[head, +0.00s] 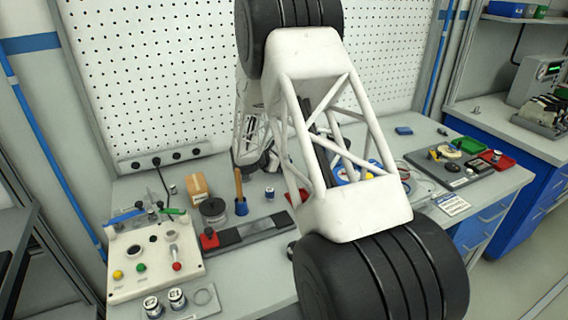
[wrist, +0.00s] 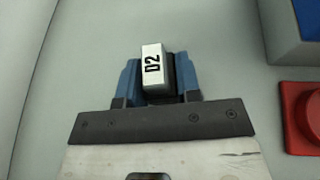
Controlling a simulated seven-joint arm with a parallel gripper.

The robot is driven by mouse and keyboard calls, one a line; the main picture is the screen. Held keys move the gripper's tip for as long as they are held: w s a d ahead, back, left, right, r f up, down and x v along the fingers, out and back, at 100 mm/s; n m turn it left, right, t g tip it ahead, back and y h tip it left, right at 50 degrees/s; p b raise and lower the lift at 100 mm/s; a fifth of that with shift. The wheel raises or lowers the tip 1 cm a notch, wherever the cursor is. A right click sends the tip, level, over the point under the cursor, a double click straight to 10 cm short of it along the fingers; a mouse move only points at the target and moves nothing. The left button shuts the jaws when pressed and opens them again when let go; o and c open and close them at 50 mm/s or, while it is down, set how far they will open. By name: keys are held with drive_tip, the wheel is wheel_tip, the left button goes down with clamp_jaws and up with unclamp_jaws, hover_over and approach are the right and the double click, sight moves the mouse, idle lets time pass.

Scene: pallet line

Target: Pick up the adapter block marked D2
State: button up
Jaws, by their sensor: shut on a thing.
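The adapter block marked D2 (wrist: 152,62) is a small block with a white top face, black lettering and dark sides. In the wrist view it sits between the two blue fingers of my gripper (wrist: 158,76), which is shut on it. A plain grey surface lies beneath; I cannot tell whether the block is touching it or lifted. In the head view my white and black arm covers the middle of the bench, and I cannot make out the gripper or the block.
In the wrist view a red part (wrist: 302,112) and a blue-topped grey part (wrist: 287,38) stand at right. A pegboard (head: 140,90) stands behind.

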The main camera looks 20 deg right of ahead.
wheel_tip(320, 180, up, 9)
drive_tip(key=shift+r, duration=0.2)
idle(0.3)
idle(0.8)
